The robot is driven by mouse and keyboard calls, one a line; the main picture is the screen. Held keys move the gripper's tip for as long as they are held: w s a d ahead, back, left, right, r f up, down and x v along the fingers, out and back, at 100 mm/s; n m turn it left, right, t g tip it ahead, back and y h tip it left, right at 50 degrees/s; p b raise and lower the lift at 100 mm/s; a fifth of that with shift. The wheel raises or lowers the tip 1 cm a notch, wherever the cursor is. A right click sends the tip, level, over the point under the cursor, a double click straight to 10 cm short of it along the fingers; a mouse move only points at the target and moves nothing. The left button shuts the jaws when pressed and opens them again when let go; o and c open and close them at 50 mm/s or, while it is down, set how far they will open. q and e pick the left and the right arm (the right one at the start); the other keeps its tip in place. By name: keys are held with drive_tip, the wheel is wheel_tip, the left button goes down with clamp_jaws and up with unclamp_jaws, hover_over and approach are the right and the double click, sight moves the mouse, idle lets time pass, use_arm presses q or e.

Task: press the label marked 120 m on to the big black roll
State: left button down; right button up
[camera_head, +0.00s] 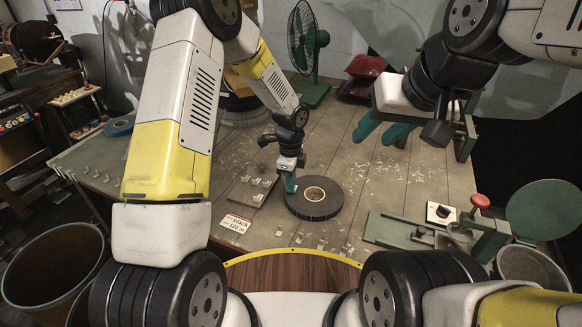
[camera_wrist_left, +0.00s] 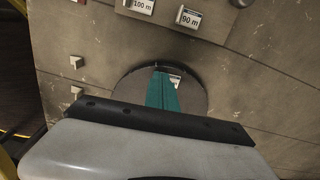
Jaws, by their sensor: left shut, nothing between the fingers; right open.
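The big black roll (camera_head: 315,199) lies flat on the table with a pale ring around its core. My left gripper (camera_head: 290,187) is shut and empty, its teal fingertips over the roll's left part. In the left wrist view, the fingers (camera_wrist_left: 163,92) point at the dark roll (camera_wrist_left: 196,92). A card reading black 120 m (camera_head: 236,223) stands at the table's front edge. My right gripper (camera_head: 378,132) is open and empty, well above the table.
Labels marked 100 m (camera_wrist_left: 139,6) and 90 m (camera_wrist_left: 189,18) sit on small holders near the roll. A green device with a red knob (camera_head: 480,201) stands at the front right. A green fan (camera_head: 304,45) stands at the back. The table right of the roll is mostly clear.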

use_arm(q)
drive_tip(key=c, duration=1.3)
unclamp_jaws()
drive_tip(key=shift+o, duration=0.2)
drive_tip(key=shift+r, duration=0.1)
drive_tip(key=shift+r, duration=2.9)
